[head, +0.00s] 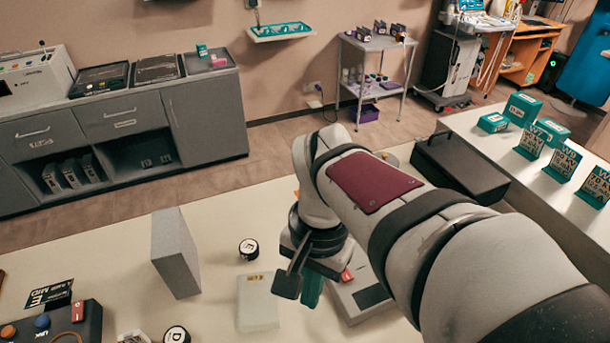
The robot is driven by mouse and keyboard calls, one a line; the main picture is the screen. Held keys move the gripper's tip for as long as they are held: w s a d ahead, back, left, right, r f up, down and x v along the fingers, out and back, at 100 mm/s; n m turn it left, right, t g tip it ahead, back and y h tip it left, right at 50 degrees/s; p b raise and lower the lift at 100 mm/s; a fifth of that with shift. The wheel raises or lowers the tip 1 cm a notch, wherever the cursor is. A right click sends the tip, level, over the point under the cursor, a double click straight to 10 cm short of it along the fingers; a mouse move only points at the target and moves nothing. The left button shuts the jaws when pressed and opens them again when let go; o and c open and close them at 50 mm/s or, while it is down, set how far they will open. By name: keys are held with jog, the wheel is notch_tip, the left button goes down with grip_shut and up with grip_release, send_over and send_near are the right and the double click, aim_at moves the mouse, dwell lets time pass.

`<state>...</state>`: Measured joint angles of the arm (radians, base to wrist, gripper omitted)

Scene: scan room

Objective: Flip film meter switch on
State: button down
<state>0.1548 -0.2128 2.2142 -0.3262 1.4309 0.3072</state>
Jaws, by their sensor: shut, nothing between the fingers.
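A pale grey box-shaped device (352,312) with a dark panel sits on the light table, partly hidden by my arm. It looks like the film meter, but I cannot read a name on it. A small red part (346,275) on its top left looks like its switch; its position is too small to tell. My gripper (289,284) points down just left of the red part, shut and empty. I cannot tell whether it touches the device. A teal piece (312,288) shows between the gripper and the device, mostly hidden.
A pale block (258,302) lies left of the device, close to my gripper. A dark control box (52,328) with knobs is at lower left. A black case (460,170) lies behind my arm.

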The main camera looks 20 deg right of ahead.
jog(key=w+d+m, duration=0.5)
jog(key=w+d, duration=0.3)
jog(key=m+g+h, duration=0.1)
jog(key=m, duration=0.2)
send_over(348, 277)
jog(key=w, duration=0.3)
notch_tip(348, 277, down, 2)
jog(key=shift+s+f, duration=0.2)
jog(key=f, duration=0.4)
jog(key=s+f, duration=0.1)
jog(key=f, duration=0.4)
jog(key=s+f, duration=0.1)
jog(key=f, duration=0.4)
jog(key=shift+s+f, duration=0.15)
jog(key=shift+f, duration=0.05)
